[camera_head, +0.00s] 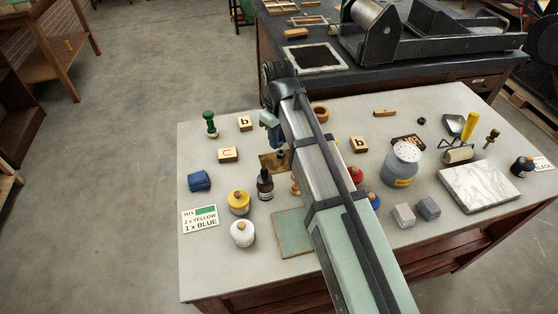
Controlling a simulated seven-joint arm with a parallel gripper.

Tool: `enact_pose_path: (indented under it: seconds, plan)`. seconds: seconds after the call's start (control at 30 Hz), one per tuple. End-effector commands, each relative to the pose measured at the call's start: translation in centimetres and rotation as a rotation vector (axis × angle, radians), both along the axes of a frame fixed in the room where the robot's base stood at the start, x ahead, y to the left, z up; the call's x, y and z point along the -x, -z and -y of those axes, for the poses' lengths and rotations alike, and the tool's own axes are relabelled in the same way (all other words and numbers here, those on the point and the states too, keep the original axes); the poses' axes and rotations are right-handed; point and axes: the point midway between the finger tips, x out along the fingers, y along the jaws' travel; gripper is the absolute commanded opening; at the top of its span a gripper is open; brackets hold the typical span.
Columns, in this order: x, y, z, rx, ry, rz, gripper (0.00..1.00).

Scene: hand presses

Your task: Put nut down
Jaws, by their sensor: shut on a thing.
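My gripper (274,143) is at the far end of my arm, over the back left part of the pale table (330,112). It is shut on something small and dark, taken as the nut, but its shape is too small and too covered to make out. A brown square plate (267,165) lies below and beside the fingertips. I cannot tell whether the held thing touches anything. A separate small dark ring-like piece (421,121) lies on the table to the right of my arm.
Yellow (239,202) and white (242,233) jars are in front. My arm crosses the table's middle and hides part of it. Bare surface shows at the back left.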

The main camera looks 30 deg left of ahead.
Motion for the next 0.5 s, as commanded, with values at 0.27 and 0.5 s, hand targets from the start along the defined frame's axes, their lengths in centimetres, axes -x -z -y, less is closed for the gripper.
enact_pose_path:
  seconds: [0.27,0.5]
  plan:
    - [0.1,3.7,0.1,0.002,0.002,-0.001,0.00]
    - [0.0,6.0,0.0,0.000,0.001,0.000,0.00]
